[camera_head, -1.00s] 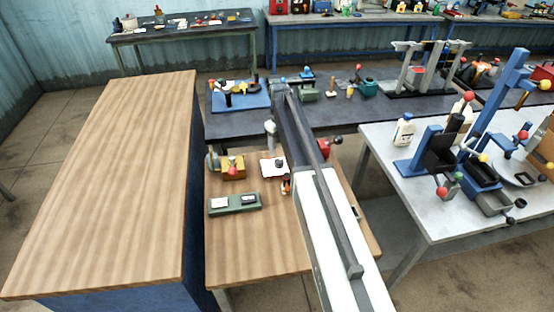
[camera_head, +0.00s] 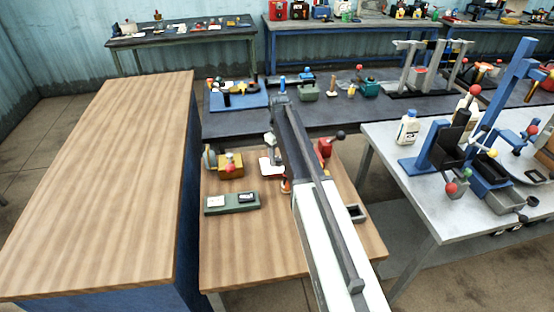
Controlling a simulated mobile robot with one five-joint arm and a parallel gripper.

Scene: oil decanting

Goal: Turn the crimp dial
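My arm reaches from the lower right to the far part of the small wooden table (camera_head: 245,262). My gripper (camera_head: 271,150) points down at its far end, just above a white plate (camera_head: 266,167). The fingers are too small to show whether they are open. I cannot tell for sure which part is the crimp dial. A yellow block (camera_head: 231,168) with a grey round wheel (camera_head: 209,158) and a red top stands left of the gripper. A red device (camera_head: 325,147) with a black ball lever (camera_head: 341,135) stands right of the arm, partly hidden by it.
A green tray (camera_head: 232,208) with two small items lies near the table's middle. A grey open box (camera_head: 356,213) sits at its right edge. A bare wooden counter (camera_head: 105,180) stands left, a white table (camera_head: 425,225) with blue presses right, and a dark bench (camera_head: 240,128) behind.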

